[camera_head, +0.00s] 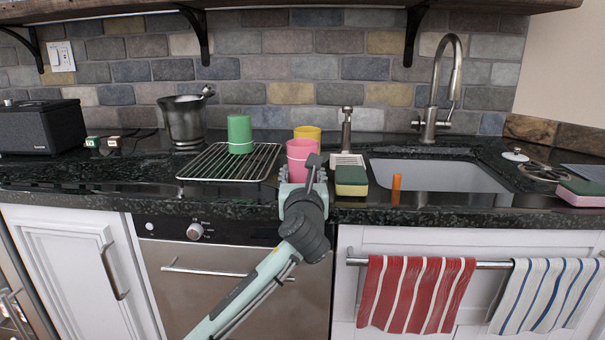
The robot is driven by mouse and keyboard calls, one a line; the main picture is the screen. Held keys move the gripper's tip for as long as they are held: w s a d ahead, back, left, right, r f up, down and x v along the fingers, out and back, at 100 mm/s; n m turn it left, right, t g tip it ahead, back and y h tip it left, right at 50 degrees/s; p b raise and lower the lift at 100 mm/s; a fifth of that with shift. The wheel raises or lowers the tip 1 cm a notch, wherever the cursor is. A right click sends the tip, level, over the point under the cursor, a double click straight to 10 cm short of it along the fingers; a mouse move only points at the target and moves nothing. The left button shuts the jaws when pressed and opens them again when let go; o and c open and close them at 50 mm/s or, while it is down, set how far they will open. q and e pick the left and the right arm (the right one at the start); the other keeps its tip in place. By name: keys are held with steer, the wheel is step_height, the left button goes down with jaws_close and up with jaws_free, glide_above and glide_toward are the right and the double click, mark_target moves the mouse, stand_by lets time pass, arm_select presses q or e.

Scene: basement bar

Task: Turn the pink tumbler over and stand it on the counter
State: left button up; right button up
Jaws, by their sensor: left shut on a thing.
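The pink tumbler (299,152) is at the front of the dark counter (120,172), just right of the wire rack. It looks upright, with its wider end up. My left gripper (301,184) reaches up from below and is shut on the pink tumbler. The gripper and wrist hide the tumbler's lower part, so I cannot tell whether its base touches the counter. My right gripper is not in view.
A yellow tumbler (308,132) stands close behind the pink one. A green tumbler (240,134) stands on the wire rack (205,164). A green-topped sponge (351,181) lies close on the right, before the sink (440,175).

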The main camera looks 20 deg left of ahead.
arm_select(q)
steer(key=shift+f, duration=0.35)
steer(key=shift+s+d+f, duration=0.1)
steer(key=shift+d+f, duration=0.05)
steer(key=shift+f, duration=0.6)
steer(key=o, duration=1.5)
steer(key=shift+o, duration=0.2)
steer(key=shift+s, duration=0.1)
steer(key=s+d+r, duration=0.3)
steer(key=s+r, duration=0.1)
steer(key=s, duration=0.3)
steer(key=s+d+r+p, duration=0.1)
steer(key=s+d+r, duration=0.2)
steer(key=s+r, duration=0.2)
steer(key=shift+s, duration=1.8)
